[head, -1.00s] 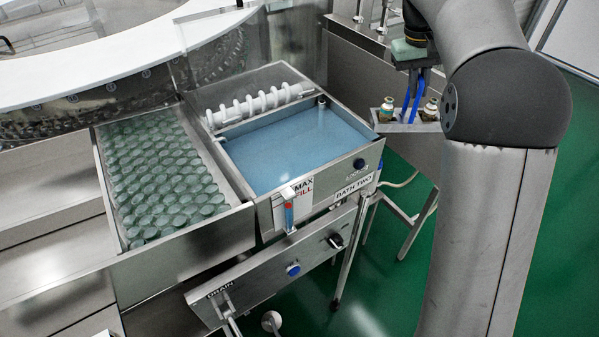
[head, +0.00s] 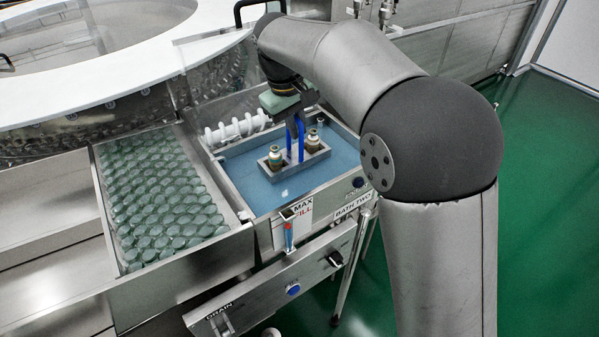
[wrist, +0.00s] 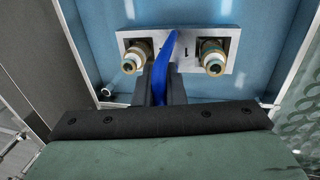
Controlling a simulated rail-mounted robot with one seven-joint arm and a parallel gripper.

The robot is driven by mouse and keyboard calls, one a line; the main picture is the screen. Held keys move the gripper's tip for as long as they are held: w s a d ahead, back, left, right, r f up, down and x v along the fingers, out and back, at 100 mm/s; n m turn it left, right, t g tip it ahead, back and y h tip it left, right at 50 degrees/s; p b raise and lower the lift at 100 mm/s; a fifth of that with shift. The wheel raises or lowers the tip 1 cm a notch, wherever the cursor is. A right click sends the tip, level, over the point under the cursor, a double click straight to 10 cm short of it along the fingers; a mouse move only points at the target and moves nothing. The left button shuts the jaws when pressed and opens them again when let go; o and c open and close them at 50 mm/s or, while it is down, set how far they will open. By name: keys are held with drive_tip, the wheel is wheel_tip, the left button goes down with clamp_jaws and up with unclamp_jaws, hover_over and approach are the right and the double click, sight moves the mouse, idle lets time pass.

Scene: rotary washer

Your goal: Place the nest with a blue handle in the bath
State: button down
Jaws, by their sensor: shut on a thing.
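The nest (head: 297,158) is a grey metal holder with a blue handle (head: 290,143) and two capped vials. It hangs over the blue bath (head: 245,183), within its rim as seen in the head view; whether it touches the liquid I cannot tell. My gripper (head: 295,125) is shut on the blue handle from above. In the wrist view the nest (wrist: 188,64) lies beyond the fingers, with a vial (wrist: 132,60) on each side of the blue handle (wrist: 166,60). The nest looks roughly level.
A tray of many glass vials (head: 155,195) adjoins the bath on the left. A front panel carries a "BATH TWO" label (head: 353,204) and a fill gauge (head: 290,232). The round washer (head: 120,85) stands behind.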

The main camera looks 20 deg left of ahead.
sight(297, 154)
wheel_tip(297, 154, down, 8)
drive_tip(key=shift+f+p, duration=0.25)
drive_tip(key=shift+p, duration=0.25)
drive_tip(key=shift+f, duration=0.2)
drive_tip(key=c, duration=1.5)
unclamp_jaws()
